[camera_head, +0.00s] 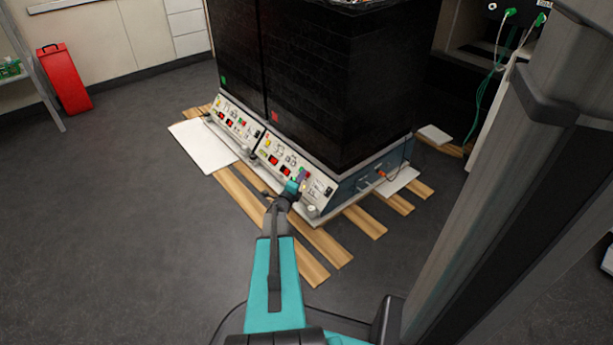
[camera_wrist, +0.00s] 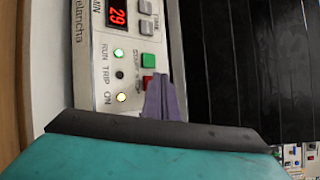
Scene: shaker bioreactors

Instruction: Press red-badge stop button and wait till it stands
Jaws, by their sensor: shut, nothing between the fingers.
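The red badge (camera_head: 275,116) is on the black housing of the right-hand shaker. Its sloped control panel (camera_head: 270,150) is below it. My gripper (camera_head: 303,175) is shut and empty at the right part of this panel. In the wrist view its purple fingers (camera_wrist: 161,80) overlap the lower right of the red stop button (camera_wrist: 148,79). I cannot tell whether they touch or press it. The green start button (camera_wrist: 148,60) is just above. The RUN lamp (camera_wrist: 119,54) and ON lamp (camera_wrist: 121,97) are lit, the TRIP lamp (camera_wrist: 119,75) is dark. The display (camera_wrist: 117,14) reads 29.
The left shaker has a green badge (camera_head: 223,79) and its own panel (camera_head: 234,123). Wooden slats (camera_head: 310,240) lie under and in front of the shakers. A red container (camera_head: 64,78) stands at the far left. The grey floor at left is clear.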

